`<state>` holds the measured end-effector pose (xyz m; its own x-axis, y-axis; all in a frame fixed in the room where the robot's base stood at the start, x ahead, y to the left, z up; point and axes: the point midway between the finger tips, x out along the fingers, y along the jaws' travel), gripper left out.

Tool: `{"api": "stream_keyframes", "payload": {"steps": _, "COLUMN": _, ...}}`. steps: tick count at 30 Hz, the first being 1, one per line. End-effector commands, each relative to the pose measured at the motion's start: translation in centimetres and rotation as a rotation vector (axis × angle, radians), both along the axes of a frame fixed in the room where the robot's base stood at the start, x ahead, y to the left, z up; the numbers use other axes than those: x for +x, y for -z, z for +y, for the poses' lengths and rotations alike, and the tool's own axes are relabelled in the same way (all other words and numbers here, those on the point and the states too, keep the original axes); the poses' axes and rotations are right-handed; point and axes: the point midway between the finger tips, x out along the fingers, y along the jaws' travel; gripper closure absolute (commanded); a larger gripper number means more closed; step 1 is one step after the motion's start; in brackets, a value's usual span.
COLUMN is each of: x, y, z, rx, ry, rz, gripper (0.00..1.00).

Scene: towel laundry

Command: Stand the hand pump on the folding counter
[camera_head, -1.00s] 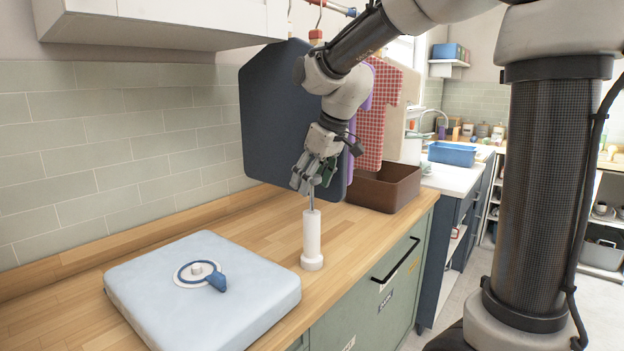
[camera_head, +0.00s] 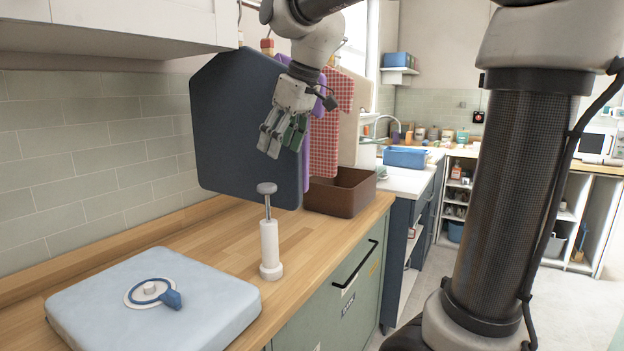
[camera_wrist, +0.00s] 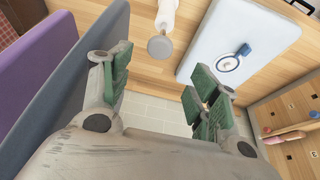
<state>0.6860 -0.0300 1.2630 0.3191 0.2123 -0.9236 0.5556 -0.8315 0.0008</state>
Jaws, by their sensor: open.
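The hand pump (camera_head: 270,240) stands upright on the wooden folding counter (camera_head: 205,238). It has a white cylinder and base, a thin grey rod and a round grey knob on top. My gripper (camera_head: 283,140) is open and empty, above the pump and apart from it. In the wrist view the gripper's green-padded fingers (camera_wrist: 160,88) are spread wide. The pump's grey knob (camera_wrist: 160,47) and part of its white body show beyond them, near the top of that view.
A pale blue cushion-like pad (camera_head: 200,300) with a round valve and blue lever lies left of the pump. A brown bin (camera_head: 335,196) stands behind it on the counter. A dark board (camera_head: 240,125) and checked cloth (camera_head: 325,140) hang behind my gripper.

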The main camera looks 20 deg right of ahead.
Motion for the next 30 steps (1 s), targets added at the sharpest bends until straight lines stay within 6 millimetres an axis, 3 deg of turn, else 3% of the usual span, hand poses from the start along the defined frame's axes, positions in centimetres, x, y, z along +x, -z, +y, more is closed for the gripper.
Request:
{"api": "stream_keyframes", "payload": {"steps": 5, "x": -2.5, "y": 0.8, "z": -1.8, "rx": -0.001, "ry": 0.062, "rz": 0.004, "gripper": 0.39}}
{"api": "stream_keyframes", "payload": {"steps": 8, "x": -6.5, "y": 2.5, "z": -4.4, "rx": -0.004, "ry": 0.166, "rz": 0.009, "gripper": 0.39}}
{"api": "stream_keyframes", "payload": {"steps": 12, "x": -13.3, "y": 6.5, "z": -8.1, "rx": -0.004, "ry": 0.341, "rz": 0.015, "gripper": 0.39}}
{"api": "stream_keyframes", "payload": {"steps": 18, "x": -20.4, "y": 12.0, "z": -11.1, "rx": -0.003, "ry": 0.53, "rz": 0.017, "gripper": 0.39}}
{"api": "stream_keyframes", "payload": {"steps": 22, "x": -22.3, "y": 13.9, "z": -11.8, "rx": -0.002, "ry": 0.582, "rz": 0.017, "gripper": 0.39}}
{"api": "stream_keyframes", "payload": {"steps": 30, "x": -22.6, "y": 14.2, "z": -11.9, "rx": -0.002, "ry": 0.594, "rz": 0.018, "gripper": 0.39}}
